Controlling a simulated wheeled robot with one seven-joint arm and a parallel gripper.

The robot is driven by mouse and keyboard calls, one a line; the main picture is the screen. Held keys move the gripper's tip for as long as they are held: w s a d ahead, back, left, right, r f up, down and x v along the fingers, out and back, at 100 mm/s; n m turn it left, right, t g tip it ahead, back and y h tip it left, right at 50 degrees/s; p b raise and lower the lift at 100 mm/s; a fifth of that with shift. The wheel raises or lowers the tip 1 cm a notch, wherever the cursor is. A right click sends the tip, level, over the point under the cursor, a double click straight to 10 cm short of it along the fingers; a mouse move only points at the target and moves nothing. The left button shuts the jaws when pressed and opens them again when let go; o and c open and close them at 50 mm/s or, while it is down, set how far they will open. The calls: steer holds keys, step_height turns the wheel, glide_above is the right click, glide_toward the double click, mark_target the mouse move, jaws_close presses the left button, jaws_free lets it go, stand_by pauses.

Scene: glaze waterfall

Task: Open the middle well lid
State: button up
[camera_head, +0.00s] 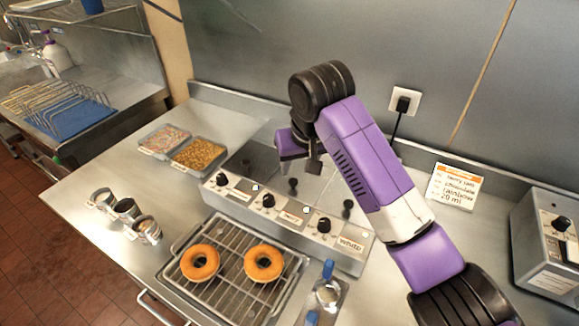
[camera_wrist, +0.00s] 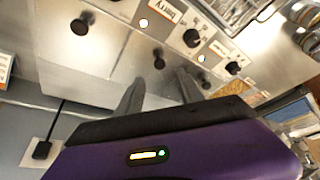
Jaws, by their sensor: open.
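The steel glaze warmer (camera_head: 340,255) has three lidded wells in a row, each with a black lid knob. The middle lid knob (camera_head: 293,185) stands upright on its flat, closed-looking lid; it also shows in the wrist view (camera_wrist: 159,58). My gripper (camera_head: 299,165) is open and empty, above the back of the middle lid. In the wrist view its two fingers (camera_wrist: 160,82) point toward the middle knob, which appears just beyond the gap between the tips. No contact with the knob shows.
The neighbouring lid knobs are left (camera_head: 246,165) and right (camera_head: 348,207). Dials (camera_head: 268,200) line the warmer's front. A rack (camera_head: 217,292) with two doughnuts sits before it. Topping trays (camera_head: 198,153) and metal cups (camera_head: 126,209) are left. A sign (camera_head: 454,187) stands right.

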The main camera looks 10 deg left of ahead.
mark_target(293, 180)
steer(key=p+x, duration=0.1)
steer(key=x, duration=0.6)
steer(key=shift+w+f, duration=0.15)
steer(key=shift+f, duration=0.1)
steer(key=shift+c, duration=0.2)
jaws_close()
stand_by(1.0)
